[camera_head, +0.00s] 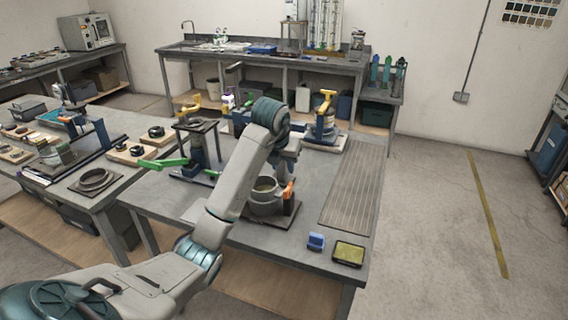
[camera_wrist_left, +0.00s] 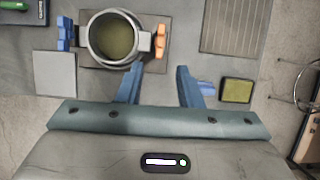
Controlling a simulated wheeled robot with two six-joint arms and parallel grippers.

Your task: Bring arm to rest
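My left arm (camera_head: 238,180) comes in from the lower left in the head view and reaches over the grey workbench (camera_head: 325,248). Its gripper is mostly hidden behind the arm there. In the left wrist view the left gripper (camera_wrist_left: 157,80) shows two blue fingers set well apart, with nothing between them. It is above the bench, near a round metal pot (camera_wrist_left: 117,38) on a dark square base with an orange lever (camera_wrist_left: 161,42). The pot also shows in the head view (camera_head: 264,205), below the arm. My right gripper is in neither view.
A ribbed grey mat (camera_head: 353,192) lies at the bench's right side. A blue block (camera_head: 316,242) and a yellow-topped tray (camera_head: 348,253) lie near the front edge. Fixtures with yellow handles (camera_head: 327,100) and a green lever (camera_head: 165,164) stand around the arm. Open floor lies right.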

